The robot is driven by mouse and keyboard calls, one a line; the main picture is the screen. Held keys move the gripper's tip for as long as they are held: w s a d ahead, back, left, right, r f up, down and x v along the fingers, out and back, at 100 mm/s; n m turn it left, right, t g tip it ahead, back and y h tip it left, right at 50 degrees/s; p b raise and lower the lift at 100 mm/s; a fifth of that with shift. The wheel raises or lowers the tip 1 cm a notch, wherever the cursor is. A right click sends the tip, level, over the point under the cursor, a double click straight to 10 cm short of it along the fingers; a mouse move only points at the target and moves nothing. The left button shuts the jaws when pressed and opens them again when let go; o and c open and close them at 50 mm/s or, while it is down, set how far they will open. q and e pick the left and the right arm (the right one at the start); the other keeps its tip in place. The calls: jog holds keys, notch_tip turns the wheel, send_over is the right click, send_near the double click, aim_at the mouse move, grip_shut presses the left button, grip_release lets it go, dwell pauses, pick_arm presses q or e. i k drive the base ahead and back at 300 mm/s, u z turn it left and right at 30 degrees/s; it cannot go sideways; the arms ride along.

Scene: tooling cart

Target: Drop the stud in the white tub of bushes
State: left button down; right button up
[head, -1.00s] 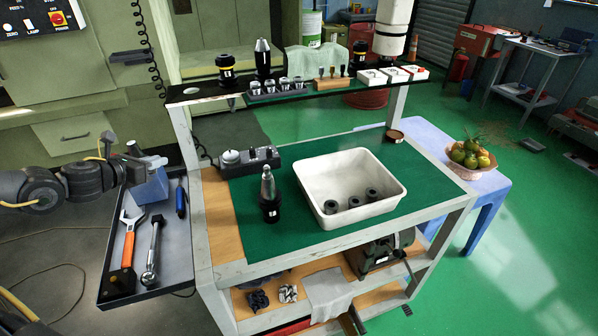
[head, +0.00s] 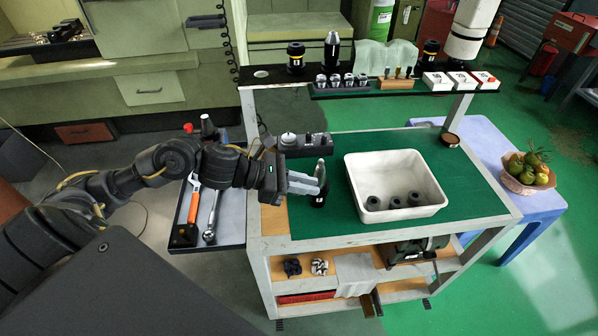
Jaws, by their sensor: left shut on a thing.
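A black tool holder (head: 319,201) with a silver tapered top stands upright on the green mat, left of the white tub. The stud (head: 320,167) shows as the small silver-grey tip at its top. My left gripper (head: 319,182) reaches in from the left and is shut on the stud, its fingers hiding part of the taper. The stud still appears in line with the holder; I cannot tell whether it is loose. The white tub (head: 395,163) holds several black bushes (head: 396,201) near its front edge. My right gripper is not in view.
A grey block with knobs (head: 303,143) sits behind my left gripper. A rear shelf (head: 345,92) carries holders and small white boxes. A side tray (head: 229,208) holds an orange wrench and a ratchet. Green mat is clear between holder and tub.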

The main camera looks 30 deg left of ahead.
aim_at(382, 191)
jog(key=u, duration=2.4)
jog(key=k, duration=1.1)
jog(key=z, duration=2.4)
jog(key=i, duration=1)
